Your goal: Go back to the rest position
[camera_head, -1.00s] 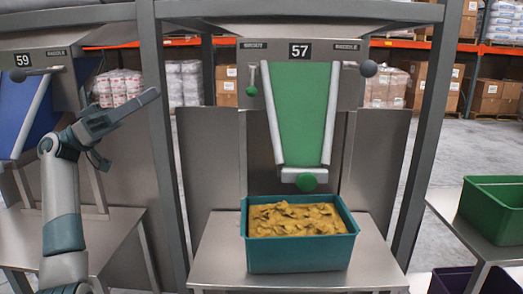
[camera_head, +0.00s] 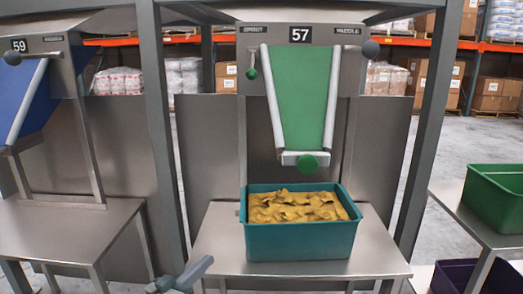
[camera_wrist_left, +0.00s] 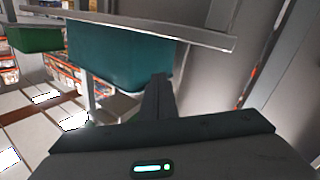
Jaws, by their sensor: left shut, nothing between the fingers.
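My left gripper (camera_head: 204,264) shows at the bottom of the head view, low at the front left of the middle steel table (camera_head: 222,250). Its fingers (camera_wrist_left: 160,80) are together and empty in the left wrist view. The teal crate (camera_head: 300,242), filled with a lumpy yellow-brown material (camera_head: 295,207), stands on that table under the green chute of weigher 57. The crate also shows in the left wrist view (camera_wrist_left: 115,58), beyond the fingers. My gripper is apart from it. My right gripper is in neither view.
Weigher 57's green chute (camera_head: 300,95) hangs above the crate, between grey upright posts. A blue chute (camera_head: 28,95) and a bare steel table (camera_head: 70,235) are at left. A green crate (camera_head: 495,200) stands on a side table at right, above a purple crate (camera_head: 455,276).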

